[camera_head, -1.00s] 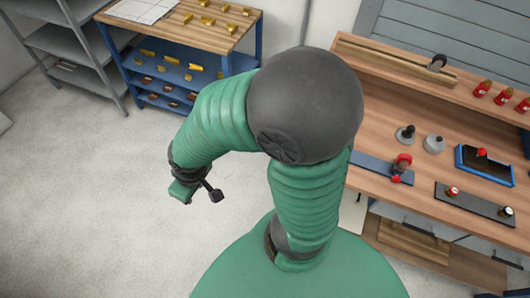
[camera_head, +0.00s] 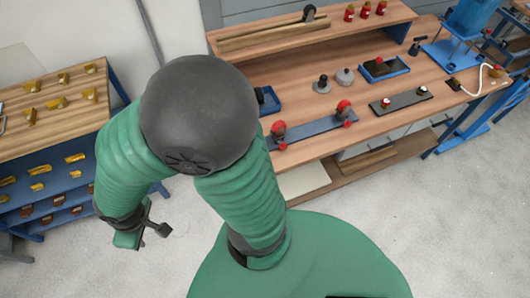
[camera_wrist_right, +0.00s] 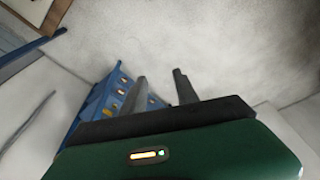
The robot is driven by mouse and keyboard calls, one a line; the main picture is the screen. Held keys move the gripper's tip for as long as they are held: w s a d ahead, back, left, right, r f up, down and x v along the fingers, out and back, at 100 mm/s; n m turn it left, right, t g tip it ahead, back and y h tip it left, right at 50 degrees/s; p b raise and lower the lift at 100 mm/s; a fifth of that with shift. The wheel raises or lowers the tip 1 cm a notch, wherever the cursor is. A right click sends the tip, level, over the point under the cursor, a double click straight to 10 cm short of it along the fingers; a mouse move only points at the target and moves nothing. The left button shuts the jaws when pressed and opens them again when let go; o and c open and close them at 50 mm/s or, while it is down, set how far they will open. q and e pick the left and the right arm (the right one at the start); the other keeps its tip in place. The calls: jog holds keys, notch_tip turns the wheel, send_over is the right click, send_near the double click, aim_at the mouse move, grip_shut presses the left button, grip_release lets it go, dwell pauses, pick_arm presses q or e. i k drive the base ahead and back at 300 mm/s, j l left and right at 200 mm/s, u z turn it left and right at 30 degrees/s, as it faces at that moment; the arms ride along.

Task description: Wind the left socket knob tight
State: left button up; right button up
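A long blue-grey plate (camera_head: 312,131) lies near the front edge of the wooden workbench. It carries two red-and-black knob-like fittings, a left one (camera_head: 279,131) and a right one (camera_head: 345,112). Which part is the left socket knob is too small to tell for sure. My right gripper (camera_head: 148,228) hangs above the floor at lower left, well apart from the bench. In the right wrist view my right gripper (camera_wrist_right: 160,90) has its two fingers apart, with nothing between them. My left gripper is not in view.
A dark strip (camera_head: 403,101) with two small knobs lies right of the plate. A blue tray (camera_head: 384,69), grey round parts (camera_head: 344,77) and red bottles (camera_head: 365,9) stand behind. A blue-framed table (camera_head: 60,140) with yellow parts is at left. The floor in front is clear.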

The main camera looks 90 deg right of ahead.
aim_at(283, 147)
jog(key=i+z, duration=0.1)
jog(key=z, duration=0.35)
jog(key=i+z, duration=0.15)
jog(key=z, duration=0.25)
jog(key=i+z, duration=0.1)
jog(key=z, duration=0.35)
jog(key=i+j+z, duration=0.1)
jog(key=z, duration=0.35)
jog(key=i+j+z, duration=0.1)
jog(key=z, duration=0.3)
jog(key=j+z, duration=0.25)
jog(key=z, duration=0.2)
jog(key=i+j+z, duration=0.2)
jog(key=z, duration=0.3)
jog(key=i+j+z, duration=0.15)
jog(key=z, duration=0.3)
jog(key=j+z, duration=0.5)
jog(key=i+j+z, duration=0.1)
jog(key=j+z, duration=0.15)
jog(key=z, duration=0.25)
